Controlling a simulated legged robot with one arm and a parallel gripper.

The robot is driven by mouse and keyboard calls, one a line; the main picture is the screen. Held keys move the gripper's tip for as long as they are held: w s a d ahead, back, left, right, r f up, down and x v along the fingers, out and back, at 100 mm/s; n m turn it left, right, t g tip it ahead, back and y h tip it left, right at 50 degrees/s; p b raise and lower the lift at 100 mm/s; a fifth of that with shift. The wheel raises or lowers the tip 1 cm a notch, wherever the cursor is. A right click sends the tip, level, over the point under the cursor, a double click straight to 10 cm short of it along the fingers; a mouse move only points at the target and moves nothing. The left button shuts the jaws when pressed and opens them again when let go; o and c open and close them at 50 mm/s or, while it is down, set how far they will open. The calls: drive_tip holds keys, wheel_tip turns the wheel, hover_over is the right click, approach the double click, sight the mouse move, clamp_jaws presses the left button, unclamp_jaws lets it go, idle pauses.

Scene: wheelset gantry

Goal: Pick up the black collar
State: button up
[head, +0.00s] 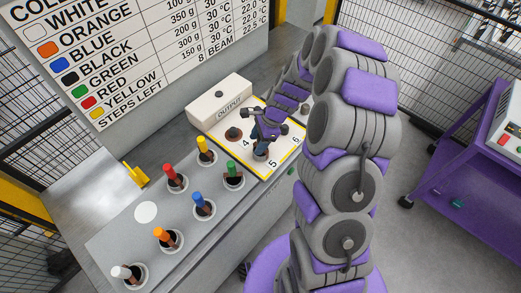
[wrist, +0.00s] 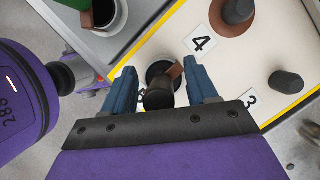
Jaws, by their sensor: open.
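My gripper (head: 263,140) is over the white output board, near the number 5. In the wrist view my gripper (wrist: 160,88) has its two blue fingers open, one on each side of a dark, upright piece with a brown tab, which looks like the black collar (wrist: 158,99). It stands on the board between the fingers, with a visible gap on the right; I cannot tell whether the left finger touches it. In the head view the gripper mostly hides this piece.
The output board (head: 285,152) has dark pegs, one with a brown base (head: 234,134). Left of it, a grey bench holds white (head: 122,272), orange (head: 164,237), blue (head: 199,201), green (head: 233,170), red (head: 171,174) and yellow (head: 203,145) pieces in round holders. A purple cart (head: 460,150) stands right.

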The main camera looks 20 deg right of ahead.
clamp_jaws()
idle(0.4)
idle(0.9)
